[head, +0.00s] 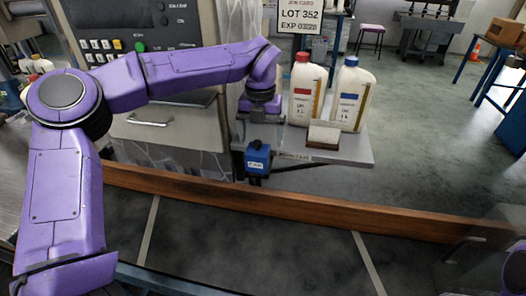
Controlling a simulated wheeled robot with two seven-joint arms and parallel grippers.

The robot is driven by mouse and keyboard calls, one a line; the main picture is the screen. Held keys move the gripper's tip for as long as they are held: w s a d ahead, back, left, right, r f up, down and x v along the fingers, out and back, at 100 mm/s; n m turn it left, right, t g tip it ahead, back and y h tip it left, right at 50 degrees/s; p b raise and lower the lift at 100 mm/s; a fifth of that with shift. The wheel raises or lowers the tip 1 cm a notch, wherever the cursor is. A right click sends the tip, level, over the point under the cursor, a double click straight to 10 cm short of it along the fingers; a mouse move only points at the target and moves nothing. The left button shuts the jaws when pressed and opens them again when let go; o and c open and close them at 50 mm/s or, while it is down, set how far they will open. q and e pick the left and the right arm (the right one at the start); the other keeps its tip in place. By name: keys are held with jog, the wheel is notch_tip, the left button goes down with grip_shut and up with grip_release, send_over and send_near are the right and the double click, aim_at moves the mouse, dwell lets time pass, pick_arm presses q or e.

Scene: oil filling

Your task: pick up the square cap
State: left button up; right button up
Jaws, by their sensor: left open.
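A blue, square-looking cap (257,158) with a small white label is at the left front edge of a grey shelf. A dark part shows just under it. My left gripper (259,143) points down right above the blue cap, with its fingers apart. The fingertips are close to the top of the cap; I cannot tell whether they touch it. Of my right arm only a purple piece shows at the bottom right corner; its gripper is out of view.
On the grey shelf (350,151) stand a red-capped bottle (305,95), a blue-capped bottle (350,98) and a small card holder (323,136). A machine with a control panel (125,25) is behind my left arm. A wooden rail (300,212) crosses in front.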

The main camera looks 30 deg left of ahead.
aim_at(258, 149)
pick_arm(q)
jog(key=f, duration=0.5)
jog(key=f+p, duration=0.1)
jog(key=f, duration=0.1)
jog(key=shift+s+a+f, duration=0.25)
jog(key=shift+s+a, duration=0.1)
jog(key=shift+s, duration=0.05)
jog(key=c, duration=1)
